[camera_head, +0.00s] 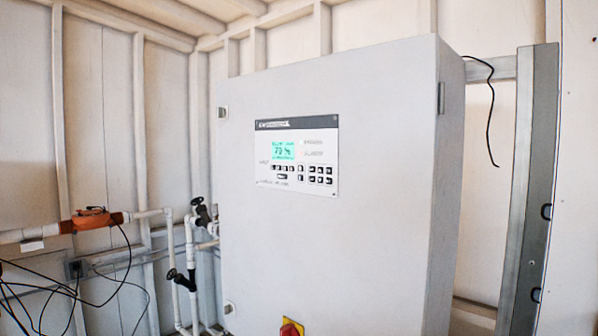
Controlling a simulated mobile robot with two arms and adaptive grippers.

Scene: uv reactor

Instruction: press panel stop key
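The control panel (297,178) is a white plate on the front of a large grey cabinet (370,240). It has a lit green display (283,149) reading about 70 percent. Below and right of the display are rows of small dark keys (320,175). Their labels are too small to read, so I cannot tell which key is the stop key. Neither of my grippers is in view, and nothing touches the panel.
A red and yellow rotary switch (291,328) sits low on the cabinet front. White pipes with black valves (181,279), an orange fitting (92,220) and loose black cables are at left. A grey metal post (527,190) stands at right. The space before the cabinet looks clear.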

